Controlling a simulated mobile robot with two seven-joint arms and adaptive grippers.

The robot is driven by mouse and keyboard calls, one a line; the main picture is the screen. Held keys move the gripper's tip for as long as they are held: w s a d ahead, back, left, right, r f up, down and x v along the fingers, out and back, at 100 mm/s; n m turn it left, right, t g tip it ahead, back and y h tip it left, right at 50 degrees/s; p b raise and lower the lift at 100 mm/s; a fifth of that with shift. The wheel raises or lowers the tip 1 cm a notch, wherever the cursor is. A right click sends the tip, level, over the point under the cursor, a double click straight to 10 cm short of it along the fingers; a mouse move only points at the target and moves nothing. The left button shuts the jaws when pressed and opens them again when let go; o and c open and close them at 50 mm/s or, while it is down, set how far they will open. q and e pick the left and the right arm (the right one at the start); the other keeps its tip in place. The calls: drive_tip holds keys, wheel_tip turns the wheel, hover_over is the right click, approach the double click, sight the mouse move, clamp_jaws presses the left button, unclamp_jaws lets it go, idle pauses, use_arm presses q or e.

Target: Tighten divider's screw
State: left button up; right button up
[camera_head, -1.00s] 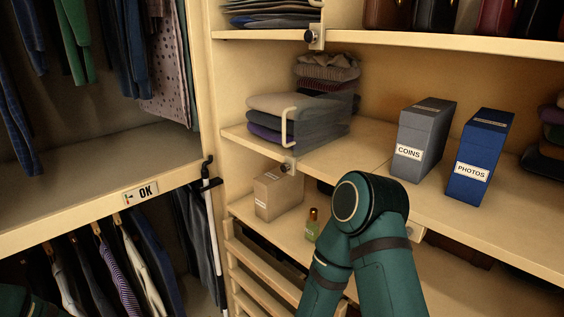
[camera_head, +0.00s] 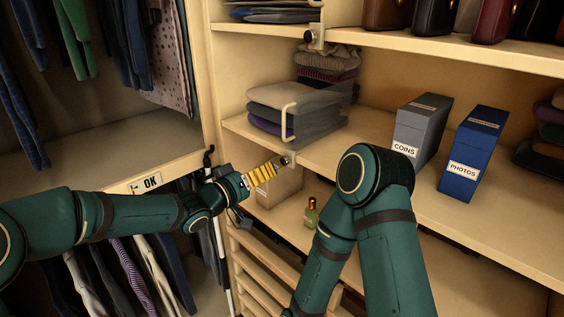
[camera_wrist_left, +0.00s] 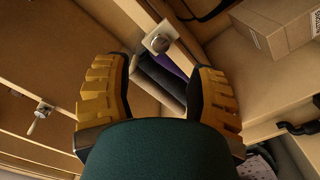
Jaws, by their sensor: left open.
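The divider (camera_head: 286,122) is a see-through panel with a pale clamp frame on the middle shelf's front edge, right of the folded clothes. Its dark round screw (camera_head: 286,160) sits under that edge. My left gripper (camera_head: 274,170) is open, with yellow ridged fingers just left of and below the screw. In the left wrist view the screw (camera_wrist_left: 160,44) on its pale block lies beyond the empty gap between the fingertips of my left gripper (camera_wrist_left: 160,72), apart from them. My right arm shows only its bend; its gripper is out of view.
A second clamp with a knob (camera_head: 316,38) is on the upper shelf. A cardboard box (camera_head: 280,186) and small bottle (camera_head: 311,213) stand below. Grey COINS (camera_head: 420,130) and blue PHOTOS (camera_head: 473,155) boxes are on the middle shelf. Hanging clothes are at left.

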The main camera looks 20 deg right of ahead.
sight(283, 162)
use_arm(q)
drive_tip(key=x, duration=0.7)
drive_tip(key=shift+w+d+p, duration=0.1)
drive_tip(key=shift+d+p, duration=0.05)
drive_tip(key=shift+p, duration=0.2)
clamp_jaws()
